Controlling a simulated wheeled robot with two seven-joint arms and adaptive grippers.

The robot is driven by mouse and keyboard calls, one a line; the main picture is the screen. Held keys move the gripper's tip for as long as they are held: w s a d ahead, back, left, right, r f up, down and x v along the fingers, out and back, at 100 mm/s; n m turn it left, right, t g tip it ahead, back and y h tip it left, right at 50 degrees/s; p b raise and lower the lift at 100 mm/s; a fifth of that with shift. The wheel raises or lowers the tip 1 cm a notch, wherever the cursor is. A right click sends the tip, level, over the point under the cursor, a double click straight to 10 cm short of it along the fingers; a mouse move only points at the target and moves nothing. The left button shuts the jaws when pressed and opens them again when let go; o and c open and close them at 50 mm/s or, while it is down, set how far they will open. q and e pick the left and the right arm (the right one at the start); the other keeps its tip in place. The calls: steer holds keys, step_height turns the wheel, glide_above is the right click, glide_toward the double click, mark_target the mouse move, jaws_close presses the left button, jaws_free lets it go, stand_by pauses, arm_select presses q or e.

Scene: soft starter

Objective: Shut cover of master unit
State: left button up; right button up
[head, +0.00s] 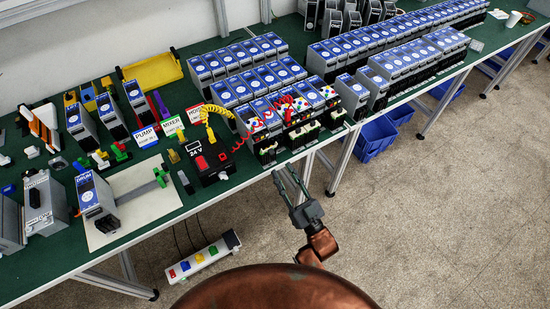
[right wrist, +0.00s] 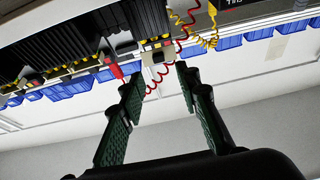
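A row of grey units with blue fronts stands along the table's front edge. Several units at its near end, such as the patterned unit (head: 297,107), have coloured patches and a red coiled cable. I cannot tell which one is the master unit, or whether its cover is open. My right gripper (head: 284,174) is in front of the table edge, below and apart from these units. Its two fingers are spread and empty, and they also show apart in the right wrist view (right wrist: 158,82), below a red plug (right wrist: 115,71) and a pale block (right wrist: 159,55). My left gripper is out of view.
A black and red 24 V supply box (head: 209,163) stands left of the units, with a yellow coiled cable (head: 214,113). A pale board (head: 130,205) with a unit lies further left. Blue bins (head: 376,138) stand under the table. The floor before the table is mostly clear.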

mark_target(271, 152)
steer(key=x, duration=0.6)
steer(key=shift+w, duration=0.15)
steer(key=shift+c, duration=0.5)
jaws_close()
